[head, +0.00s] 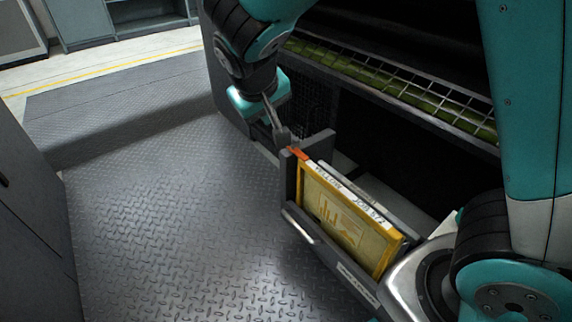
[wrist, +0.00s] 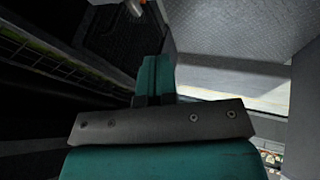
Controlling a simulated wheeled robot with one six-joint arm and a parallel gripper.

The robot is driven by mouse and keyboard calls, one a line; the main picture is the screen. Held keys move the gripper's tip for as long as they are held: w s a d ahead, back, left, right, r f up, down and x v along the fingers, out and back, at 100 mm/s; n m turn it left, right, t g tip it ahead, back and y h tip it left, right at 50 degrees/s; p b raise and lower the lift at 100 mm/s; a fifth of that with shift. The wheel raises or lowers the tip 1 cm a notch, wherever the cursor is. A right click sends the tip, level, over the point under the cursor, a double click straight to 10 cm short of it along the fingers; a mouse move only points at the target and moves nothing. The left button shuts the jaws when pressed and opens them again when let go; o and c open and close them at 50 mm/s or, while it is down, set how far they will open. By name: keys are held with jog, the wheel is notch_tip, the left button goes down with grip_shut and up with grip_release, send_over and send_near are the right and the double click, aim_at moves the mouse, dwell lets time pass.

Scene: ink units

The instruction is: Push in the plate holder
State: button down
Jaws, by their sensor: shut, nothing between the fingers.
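The plate holder (head: 289,178) is a dark grey, narrow frame sticking out of the machine in the head view. It carries a yellow-framed plate (head: 322,208) with an orange corner and a white label strip along its top edge. My gripper (head: 283,136) is shut and empty, with its fingertips at the holder's upper far corner. I cannot tell whether they touch it. In the wrist view the gripper (wrist: 154,92) fills the lower middle, and a small orange spot (wrist: 136,8) shows at the top edge.
The dark machine (head: 310,105) has a shelf with a metal grid (head: 400,86) above the holder. The diamond-plate floor (head: 160,210) is clear to the left. A grey cabinet (head: 28,220) stands at the left edge. My own arm parts fill the right side.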

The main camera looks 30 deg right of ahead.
notch_tip(320, 180, down, 7)
jog(key=w+h+b, duration=0.1)
jog(key=w+b, duration=0.2)
jog(key=b, duration=0.9)
send_over(286, 156)
jog(key=shift+t, duration=0.3)
jog(key=shift+s+f, duration=0.1)
jog(key=shift+f, duration=3.45)
jog(key=shift+p, duration=0.3)
